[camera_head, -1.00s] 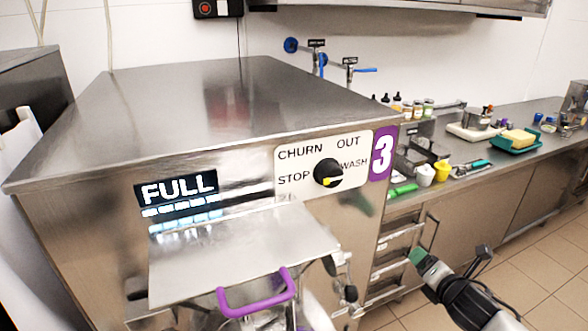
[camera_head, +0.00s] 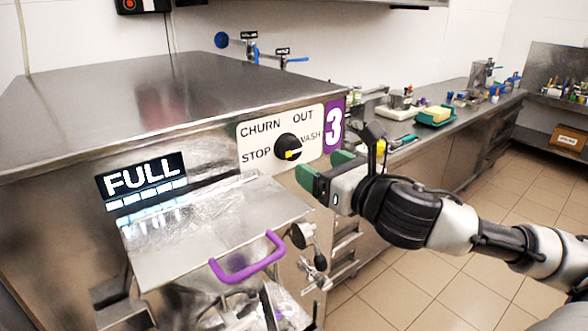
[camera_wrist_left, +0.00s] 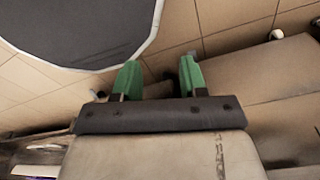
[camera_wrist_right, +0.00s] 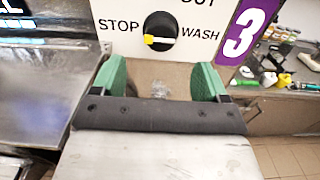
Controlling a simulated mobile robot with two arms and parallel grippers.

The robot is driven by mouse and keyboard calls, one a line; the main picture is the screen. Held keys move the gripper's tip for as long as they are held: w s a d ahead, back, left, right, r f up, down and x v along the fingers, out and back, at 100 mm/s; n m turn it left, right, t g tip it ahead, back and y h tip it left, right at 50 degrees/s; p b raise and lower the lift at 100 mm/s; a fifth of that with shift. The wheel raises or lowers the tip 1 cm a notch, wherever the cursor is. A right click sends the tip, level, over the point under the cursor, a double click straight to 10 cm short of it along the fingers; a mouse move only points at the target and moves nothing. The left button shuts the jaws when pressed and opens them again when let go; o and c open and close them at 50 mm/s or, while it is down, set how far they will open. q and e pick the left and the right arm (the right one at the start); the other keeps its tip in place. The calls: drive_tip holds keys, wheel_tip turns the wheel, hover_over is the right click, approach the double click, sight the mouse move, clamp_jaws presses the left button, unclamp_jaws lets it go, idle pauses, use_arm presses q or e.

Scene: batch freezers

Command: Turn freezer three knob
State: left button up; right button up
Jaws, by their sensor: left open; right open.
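Freezer three (camera_head: 170,85) is a steel cabinet with a purple "3" label (camera_head: 334,124). Its black knob (camera_head: 288,148) sits on a white dial plate marked STOP, CHURN, OUT and WASH; the yellow pointer lies near horizontal. In the right wrist view the knob (camera_wrist_right: 160,31) is ahead, just beyond the fingertips, with its yellow mark toward STOP. My right gripper (camera_head: 322,168) is open and empty, its green fingers a little below and right of the knob, apart from it. My left gripper (camera_wrist_left: 160,75) is open and empty over the tiled floor; the head view does not show it.
A FULL display (camera_head: 142,182) is left of the dial. A steel shelf-like lid (camera_head: 215,220) and purple handle (camera_head: 247,258) jut out below. A counter (camera_head: 455,125) with several items runs along the right. Tiled floor (camera_head: 400,290) is clear there.

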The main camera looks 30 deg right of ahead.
sight(295, 151)
drive_tip(key=shift+w+r+p, duration=0.15)
drive_tip(key=shift+w+p, duration=0.95)
drive_tip(key=shift+w, duration=0.35)
drive_tip(key=w+p, duration=0.3)
drive_tip(key=shift+w+a, duration=0.1)
drive_tip(key=shift+w, duration=0.25)
drive_tip(key=shift+w+a+p, duration=0.15)
drive_tip(key=shift+w+p, duration=0.15)
drive_tip(key=shift+w, duration=0.5)
use_arm(q)
drive_tip(key=r, duration=0.4)
drive_tip(key=shift+a+r, duration=0.3)
drive_tip(key=shift+r, duration=0.1)
use_arm(e)
drive_tip(key=shift+s, duration=0.1)
drive_tip(key=c, duration=0.9)
